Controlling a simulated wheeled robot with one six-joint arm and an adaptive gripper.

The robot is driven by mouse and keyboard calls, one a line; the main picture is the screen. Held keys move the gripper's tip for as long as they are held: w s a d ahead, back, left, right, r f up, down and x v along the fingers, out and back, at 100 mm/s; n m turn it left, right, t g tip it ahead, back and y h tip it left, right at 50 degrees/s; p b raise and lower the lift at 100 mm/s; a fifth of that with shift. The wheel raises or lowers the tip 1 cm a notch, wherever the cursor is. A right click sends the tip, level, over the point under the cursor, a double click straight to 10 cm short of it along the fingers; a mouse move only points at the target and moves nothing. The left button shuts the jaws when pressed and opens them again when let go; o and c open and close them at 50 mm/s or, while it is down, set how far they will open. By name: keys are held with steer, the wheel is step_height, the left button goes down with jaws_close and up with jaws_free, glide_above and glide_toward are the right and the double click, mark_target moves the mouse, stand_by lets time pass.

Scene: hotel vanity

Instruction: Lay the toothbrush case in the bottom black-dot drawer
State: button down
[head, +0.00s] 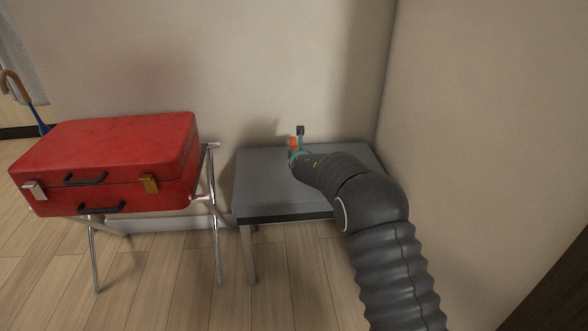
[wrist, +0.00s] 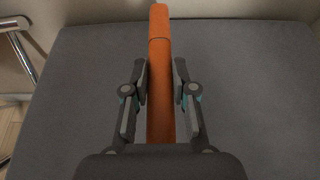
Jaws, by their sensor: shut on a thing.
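An orange, rod-shaped toothbrush case (wrist: 160,62) stands out lengthwise between the fingers of my gripper (wrist: 160,85) in the wrist view. The pads press on it from both sides, and my gripper is shut on it. In the head view a small orange part of the case (head: 293,143) shows at my gripper (head: 295,153), over the grey bench. I cannot tell whether the case touches the bench top. No drawer with a black dot is in view.
A low grey-topped bench (head: 265,185) stands against the wall in the corner. To its left a red suitcase (head: 110,155) lies on a folding metal rack (head: 217,235). An umbrella (head: 38,115) with a curved handle is behind it. Wooden floor (head: 165,275) is open in front.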

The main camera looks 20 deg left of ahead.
steer(key=shift+s+a+f, duration=0.25)
steer(key=shift+s+f, duration=0.1)
steer(key=shift+s, duration=0.15)
steer(key=shift+f, duration=2)
steer(key=shift+f, duration=0.1)
steer(key=c, duration=0.9)
jaws_free()
steer(key=shift+c, duration=0.2)
